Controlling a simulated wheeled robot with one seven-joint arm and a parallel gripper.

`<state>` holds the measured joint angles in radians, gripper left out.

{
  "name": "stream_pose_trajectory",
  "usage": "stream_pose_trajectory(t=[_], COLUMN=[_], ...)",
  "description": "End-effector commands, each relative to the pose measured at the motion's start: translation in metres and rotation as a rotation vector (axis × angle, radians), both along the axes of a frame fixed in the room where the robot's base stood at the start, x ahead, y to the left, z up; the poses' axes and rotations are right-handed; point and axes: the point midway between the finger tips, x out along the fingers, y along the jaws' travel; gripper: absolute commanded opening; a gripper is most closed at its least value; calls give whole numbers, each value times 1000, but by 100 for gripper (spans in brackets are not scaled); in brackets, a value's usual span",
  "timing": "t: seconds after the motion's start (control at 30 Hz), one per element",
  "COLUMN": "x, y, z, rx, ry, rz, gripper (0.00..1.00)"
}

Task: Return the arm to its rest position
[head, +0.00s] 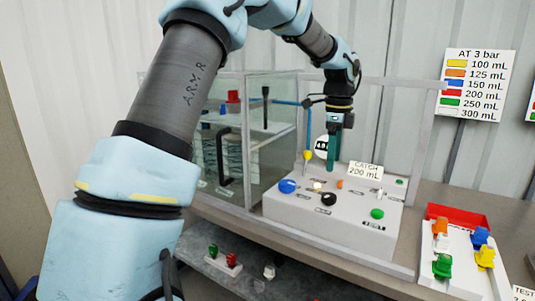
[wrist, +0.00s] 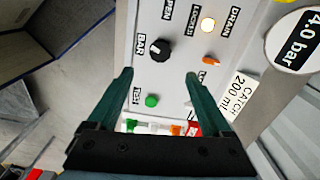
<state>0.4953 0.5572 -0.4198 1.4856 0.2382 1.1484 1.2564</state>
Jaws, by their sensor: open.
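My gripper (head: 334,150) hangs from my arm above the back of the sloped grey control panel (head: 290,222), fingers pointing down. In the wrist view my gripper (wrist: 160,75) has its two green fingers spread, with nothing between the tips. Below them in that view are a black knob (wrist: 160,49), a green button (wrist: 152,100) and an orange switch (wrist: 210,60). Whether a finger touches the panel cannot be told, but the fingers appear apart from it. My arm reaches across the head view from lower left over the top.
A glass-walled cabinet (head: 222,150) stands left of the panel. A card reading CATCH 200 mL (head: 365,170) stands behind the panel. A red-backed tray (head: 457,213) with coloured pieces is at right. A lower shelf (head: 215,275) holds small green and red pieces.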

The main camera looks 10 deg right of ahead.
Motion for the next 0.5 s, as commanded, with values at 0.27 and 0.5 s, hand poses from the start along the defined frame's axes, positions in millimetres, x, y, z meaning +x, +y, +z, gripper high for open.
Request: stream_pose_trajectory(t=[0.27, 0.5], x=[7, -31], y=[110, 265], z=[-24, -59], rx=[-2, -61], ry=[-31, -61], rz=[522, 1345], gripper=[84, 84])
